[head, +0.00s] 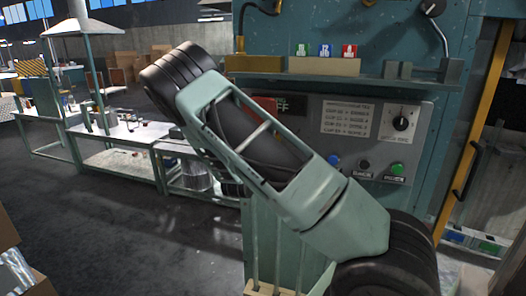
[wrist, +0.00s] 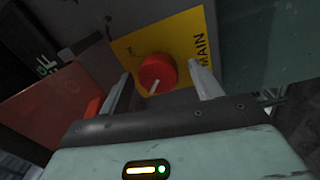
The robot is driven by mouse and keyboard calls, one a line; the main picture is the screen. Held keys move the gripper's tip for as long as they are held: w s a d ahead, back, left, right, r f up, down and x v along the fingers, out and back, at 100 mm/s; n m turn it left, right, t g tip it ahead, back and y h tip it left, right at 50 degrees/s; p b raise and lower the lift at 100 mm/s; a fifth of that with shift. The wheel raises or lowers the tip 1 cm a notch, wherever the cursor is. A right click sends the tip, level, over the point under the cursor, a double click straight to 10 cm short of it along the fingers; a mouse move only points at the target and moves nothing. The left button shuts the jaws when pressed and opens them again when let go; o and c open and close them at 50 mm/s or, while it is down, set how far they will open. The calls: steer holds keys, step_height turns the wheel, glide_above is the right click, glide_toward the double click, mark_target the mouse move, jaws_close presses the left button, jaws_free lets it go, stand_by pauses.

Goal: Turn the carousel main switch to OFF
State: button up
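The main switch is a round red knob (wrist: 157,72) with a pale pointer mark, on a yellow plate (wrist: 185,42) lettered MAIN. In the wrist view the pointer mark slants toward the lower left. My gripper (wrist: 160,72) is open, with one finger to the left of the knob and one to the right. The knob appears in the gap between the fingertips; I cannot tell whether either finger touches it. In the head view my arm hides the switch and the gripper.
The teal machine's control panel (head: 341,112) carries a black rotary knob (head: 401,123), a blue button (head: 334,160) and a green button (head: 397,169). A shelf (head: 350,81) juts out above. A reddish flat piece (wrist: 48,112) lies left of the gripper. Workbenches (head: 118,142) stand at left.

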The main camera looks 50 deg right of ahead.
steer(key=r+b+v, duration=0.1)
steer(key=b+v, duration=0.4)
steer(key=v, duration=1.2)
steer(key=shift+a+f+b, duration=0.15)
steer(key=shift+f+b, duration=0.25)
steer(key=shift+f, duration=0.05)
